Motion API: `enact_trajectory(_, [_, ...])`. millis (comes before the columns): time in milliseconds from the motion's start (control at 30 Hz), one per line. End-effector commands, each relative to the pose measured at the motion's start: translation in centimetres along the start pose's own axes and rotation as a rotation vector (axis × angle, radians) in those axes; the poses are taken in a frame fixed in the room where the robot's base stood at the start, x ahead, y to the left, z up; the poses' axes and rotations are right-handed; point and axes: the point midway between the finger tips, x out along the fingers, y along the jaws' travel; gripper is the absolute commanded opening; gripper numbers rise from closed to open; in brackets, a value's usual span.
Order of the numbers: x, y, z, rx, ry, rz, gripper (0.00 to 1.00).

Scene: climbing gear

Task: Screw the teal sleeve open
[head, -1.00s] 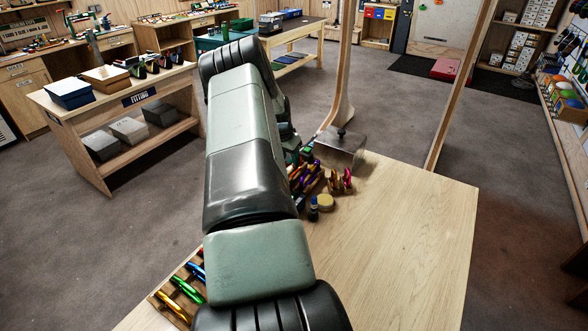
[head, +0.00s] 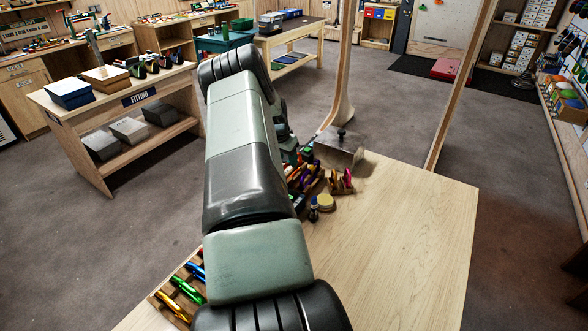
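My arm crosses the middle of the head view and covers much of the wooden table (head: 410,235). The end of my arm lies behind its own links, so my gripper is hidden. No teal sleeve can be made out; it may be behind the arm. Colourful climbing gear (head: 305,178) in purple, red and orange stands on the table just right of the arm. A rack (head: 165,312) with green, blue and gold carabiners shows at the table's lower left, partly covered by the arm.
A small dark bottle (head: 313,210) and a round yellowish disc (head: 326,202) stand near the gear. A grey metal block (head: 340,148) with a black knob sits at the table's far edge, by a wooden post (head: 342,80). The table's right side is clear.

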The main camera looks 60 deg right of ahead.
Motion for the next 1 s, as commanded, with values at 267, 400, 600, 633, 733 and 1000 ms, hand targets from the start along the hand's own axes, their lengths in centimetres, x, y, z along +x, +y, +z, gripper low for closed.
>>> enact_trajectory(267, [0.9, -0.1, 0.4, 0.0, -0.001, -0.002, 0.47])
enact_trajectory(400, [1.4, -0.2, 0.6, 0.0, -0.001, -0.003, 0.47])
enact_trajectory(600, [1.8, -0.2, 0.7, 0.0, -0.001, -0.004, 0.47])
enact_trajectory(633, [1.8, -0.2, 0.7, 0.0, 0.0, -0.005, 0.47])
enact_trajectory(733, [1.8, -0.3, 0.7, 0.0, 0.0, -0.005, 0.47])
enact_trajectory(1000, [1.8, 0.2, 0.7, 0.001, -0.001, -0.004, 0.47])
